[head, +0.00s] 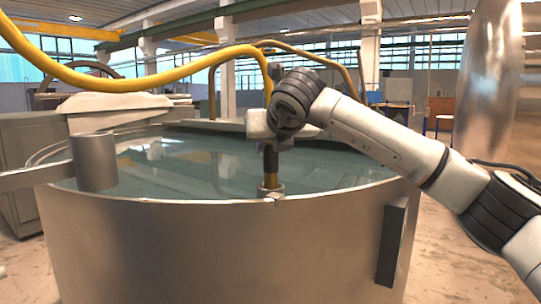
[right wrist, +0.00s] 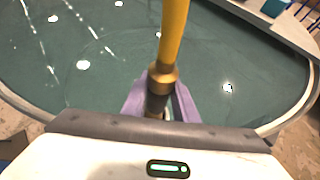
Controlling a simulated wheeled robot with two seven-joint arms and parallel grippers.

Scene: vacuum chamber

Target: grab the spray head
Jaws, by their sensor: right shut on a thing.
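The spray head hangs at the end of a yellow hose (head: 150,78). In the head view its dark body (head: 270,160) stands upright below my wrist, with a brass lower end at the vessel's front rim. My right gripper (head: 268,140) is shut on the spray head, its fingers mostly hidden there by my wrist. In the right wrist view the purple fingers of the right gripper (right wrist: 160,106) lie on both sides of the spray head's dark part (right wrist: 157,103), just below its brass collar (right wrist: 162,79). My left gripper is not in view.
The round steel vessel (head: 200,250) has a wide glassy blue-green top. A steel cylinder on a bar (head: 93,162) sticks in at left. A dark handle (head: 393,243) is on the vessel's front. A tall shiny column (head: 490,80) stands at right.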

